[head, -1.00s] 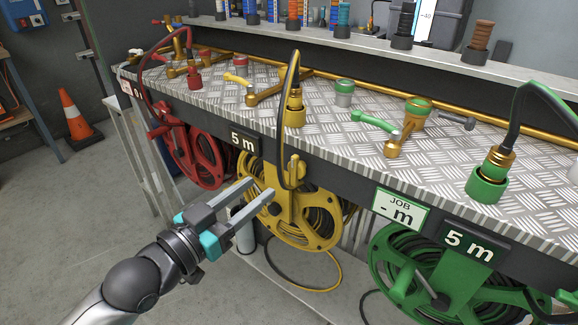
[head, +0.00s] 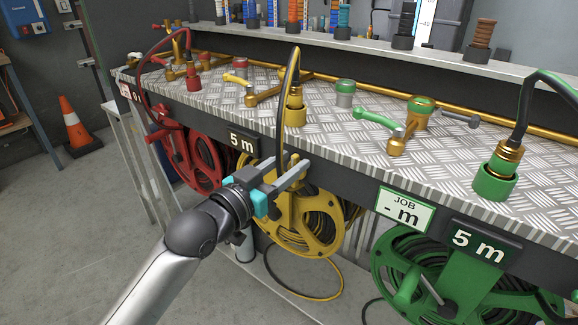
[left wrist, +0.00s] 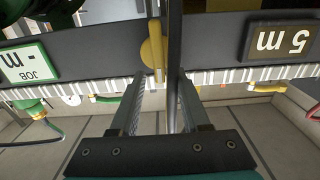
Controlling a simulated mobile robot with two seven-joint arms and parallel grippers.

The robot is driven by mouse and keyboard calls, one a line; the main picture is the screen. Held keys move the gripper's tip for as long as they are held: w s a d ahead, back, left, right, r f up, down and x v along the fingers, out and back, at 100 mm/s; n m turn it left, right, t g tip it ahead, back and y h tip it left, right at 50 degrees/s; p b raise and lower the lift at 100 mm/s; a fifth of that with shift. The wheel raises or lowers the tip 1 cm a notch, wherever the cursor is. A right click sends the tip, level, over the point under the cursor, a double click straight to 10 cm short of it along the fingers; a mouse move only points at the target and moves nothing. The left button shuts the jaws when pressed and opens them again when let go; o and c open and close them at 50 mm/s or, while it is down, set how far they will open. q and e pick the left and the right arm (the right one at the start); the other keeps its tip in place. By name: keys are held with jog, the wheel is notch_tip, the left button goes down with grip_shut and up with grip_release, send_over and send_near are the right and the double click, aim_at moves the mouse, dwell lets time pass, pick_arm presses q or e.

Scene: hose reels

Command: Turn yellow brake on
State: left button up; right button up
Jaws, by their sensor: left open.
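The yellow hose reel (head: 318,222) hangs below the bench edge in the head view. Its yellow brake lever, a rounded upright piece near the top of the reel, shows in the left wrist view (left wrist: 152,52); in the head view my gripper mostly covers it. My left gripper (head: 291,166) is open in front of that part. In the left wrist view the fingertips (left wrist: 163,76) point at the lever, which appears just beyond them, near the left finger. I cannot tell whether they touch it. My right gripper is not in view.
A dark hose (head: 282,110) hangs from the yellow fitting (head: 295,108), close to my fingers. The red reel (head: 195,158) is to the left and the green reel (head: 415,275) to the right. The bench top (head: 330,135) lies above.

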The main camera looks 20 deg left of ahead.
pick_arm(q)
jog(key=shift+w, duration=0.2)
jog(key=shift+c, duration=0.3)
grip_shut()
